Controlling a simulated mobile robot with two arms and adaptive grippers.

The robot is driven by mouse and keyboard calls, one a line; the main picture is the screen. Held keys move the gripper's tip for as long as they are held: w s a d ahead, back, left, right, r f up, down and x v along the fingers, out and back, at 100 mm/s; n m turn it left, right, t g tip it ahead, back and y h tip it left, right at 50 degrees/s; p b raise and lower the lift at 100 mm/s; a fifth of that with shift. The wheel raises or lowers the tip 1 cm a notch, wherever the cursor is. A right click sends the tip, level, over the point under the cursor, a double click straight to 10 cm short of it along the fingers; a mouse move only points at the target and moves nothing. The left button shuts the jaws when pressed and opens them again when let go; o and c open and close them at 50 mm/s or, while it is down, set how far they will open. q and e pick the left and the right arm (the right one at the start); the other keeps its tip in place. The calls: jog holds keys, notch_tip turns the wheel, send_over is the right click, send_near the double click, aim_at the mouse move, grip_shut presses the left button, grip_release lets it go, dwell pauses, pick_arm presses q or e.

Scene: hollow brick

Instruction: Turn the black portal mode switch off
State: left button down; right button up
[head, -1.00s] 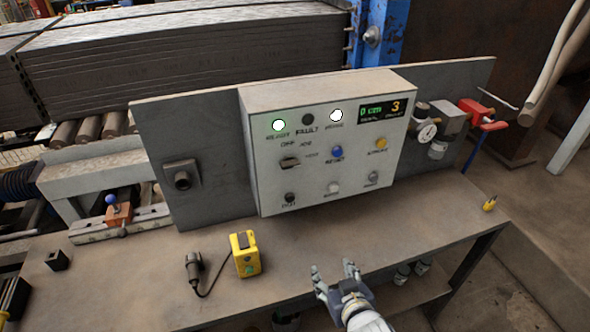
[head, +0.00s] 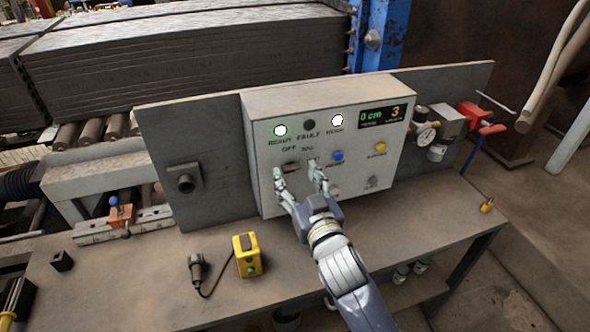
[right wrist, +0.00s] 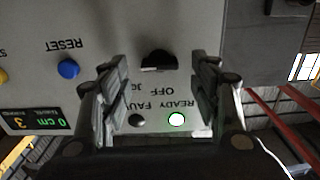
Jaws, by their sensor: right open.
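The black mode switch (head: 291,167) is a small dark knob on the grey control panel, below the OFF and JOG labels. In the right wrist view the black switch (right wrist: 158,60) sits between the two fingers, close to the OFF label. I cannot tell exactly which label it points at. My right gripper (head: 297,175) is open in front of the panel, its fingers on either side of the switch and pointing at the panel face. I see no grip on the switch; contact is not clear. My left gripper is not in view.
The blue reset button (head: 338,156) is just right of my right fingers, and a yellow button (head: 380,147) is farther right. The READY lamp (head: 280,131) is lit green. A yellow box (head: 247,256) and a black corded tool (head: 197,268) lie on the bench (head: 130,290).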

jog(key=shift+x, duration=0.9)
jog(key=c, duration=1.1)
